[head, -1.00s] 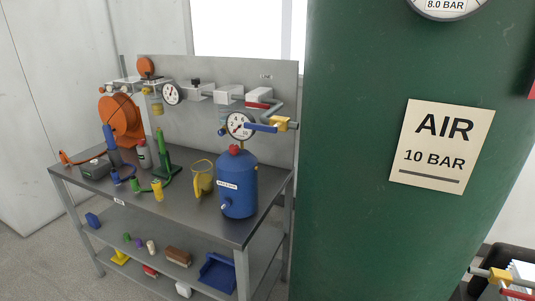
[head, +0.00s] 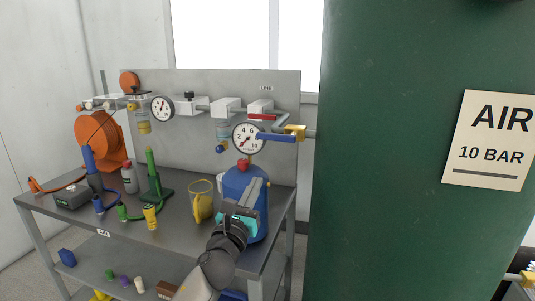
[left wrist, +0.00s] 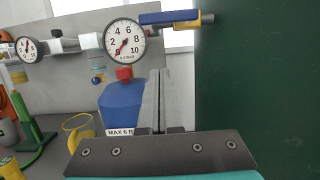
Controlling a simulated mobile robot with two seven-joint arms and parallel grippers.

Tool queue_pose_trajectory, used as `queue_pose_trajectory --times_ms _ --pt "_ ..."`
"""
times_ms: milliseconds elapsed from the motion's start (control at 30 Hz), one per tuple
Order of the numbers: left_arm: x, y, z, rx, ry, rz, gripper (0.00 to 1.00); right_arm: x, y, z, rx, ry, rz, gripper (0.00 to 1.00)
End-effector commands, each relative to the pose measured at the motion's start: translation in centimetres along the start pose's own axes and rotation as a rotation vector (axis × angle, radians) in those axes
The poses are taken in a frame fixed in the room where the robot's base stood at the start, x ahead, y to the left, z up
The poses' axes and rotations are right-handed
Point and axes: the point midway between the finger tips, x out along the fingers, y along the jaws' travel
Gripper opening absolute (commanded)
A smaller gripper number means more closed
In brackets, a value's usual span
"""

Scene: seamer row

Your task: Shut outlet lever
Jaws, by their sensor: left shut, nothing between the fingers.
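A blue lever (head: 276,138) sticks out to the left from a yellow valve (head: 295,132) on the pipe at the panel's right end. A shorter red lever (head: 262,117) lies just above it. I see no label telling which is the outlet lever. The blue lever also shows at the top of the left wrist view (left wrist: 168,18). My left gripper (head: 262,182) is shut and empty, in front of the blue tank (head: 231,186) and below the levers, touching neither. The left wrist view shows its fingers (left wrist: 158,78) together, pointing up. My right gripper is not in view.
A pressure gauge (head: 248,138) sits just left of the blue lever. The large green tank (head: 395,150) stands close on the right.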

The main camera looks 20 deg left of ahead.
Motion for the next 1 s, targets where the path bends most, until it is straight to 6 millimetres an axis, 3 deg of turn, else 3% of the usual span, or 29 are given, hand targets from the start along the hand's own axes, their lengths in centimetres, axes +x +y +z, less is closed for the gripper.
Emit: queue_pose_trajectory --times_ms 567,733,1000 --pt "8.4 0.0 -0.1 -0.006 0.0 0.0 0.0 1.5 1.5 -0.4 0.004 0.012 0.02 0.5" --pt "9.1 0.1 2.7 -0.003 -0.001 -0.001 0.0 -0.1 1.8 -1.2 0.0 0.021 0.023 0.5" --pt "9.3 0.0 3.8 -0.004 0.003 0.0 0.0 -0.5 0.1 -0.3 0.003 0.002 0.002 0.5"
